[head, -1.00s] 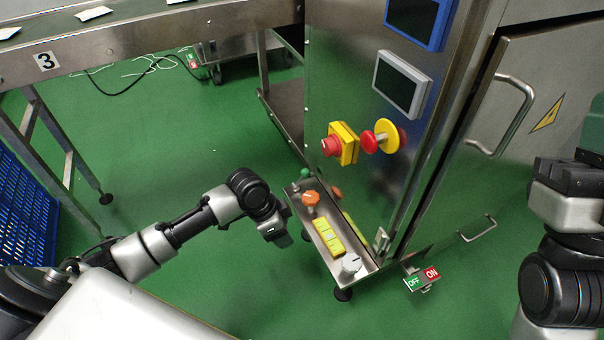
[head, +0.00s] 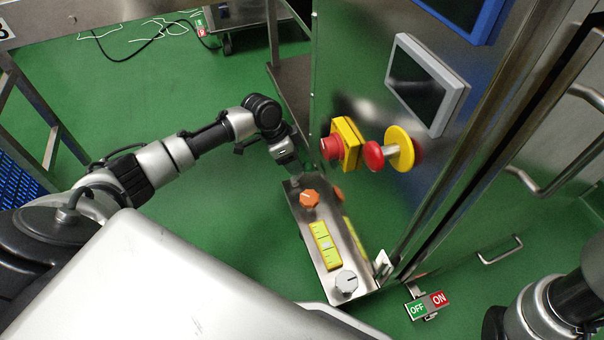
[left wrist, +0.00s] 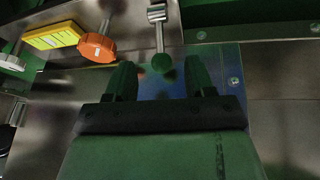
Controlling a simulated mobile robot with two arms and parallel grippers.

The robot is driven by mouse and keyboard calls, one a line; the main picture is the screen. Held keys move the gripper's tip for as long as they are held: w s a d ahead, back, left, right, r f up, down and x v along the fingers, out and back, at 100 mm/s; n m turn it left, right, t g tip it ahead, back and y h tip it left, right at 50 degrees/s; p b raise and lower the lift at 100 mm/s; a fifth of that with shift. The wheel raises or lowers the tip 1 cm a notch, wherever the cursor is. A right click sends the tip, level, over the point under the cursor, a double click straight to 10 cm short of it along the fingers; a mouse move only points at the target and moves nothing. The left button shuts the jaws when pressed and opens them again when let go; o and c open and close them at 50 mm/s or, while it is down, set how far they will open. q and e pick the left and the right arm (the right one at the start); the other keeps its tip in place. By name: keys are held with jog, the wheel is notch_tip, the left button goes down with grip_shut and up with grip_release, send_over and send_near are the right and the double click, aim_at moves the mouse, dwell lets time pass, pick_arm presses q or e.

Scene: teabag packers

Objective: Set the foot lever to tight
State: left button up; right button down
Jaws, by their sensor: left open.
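A small lever with a metal rod and green ball end (left wrist: 160,63) shows in the left wrist view, at the edge of a metal shelf. I take it for the foot lever; no tight marking is readable. In the head view its green ball (head: 308,167) is partly hidden behind my left gripper (head: 292,168). My left gripper is open, and in the left wrist view its two dark fingers (left wrist: 161,80) stand either side of the ball. I cannot tell whether they touch it. My right gripper is out of view; only part of that arm shows at lower right.
The metal shelf (head: 302,229) carries an orange knob (head: 309,198), a yellow block (head: 325,246) and a grey knob (head: 346,282). A red button on a yellow box (head: 343,145) juts from the cabinet above. An OFF/ON sign (head: 428,305) is near the floor. Green floor lies left.

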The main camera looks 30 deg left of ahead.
pick_arm(q)
jog(key=b+x, duration=0.3)
jog(key=x, duration=0.2)
jog(key=shift+d+f, duration=0.1)
jog(key=shift+f, duration=0.05)
grip_shut()
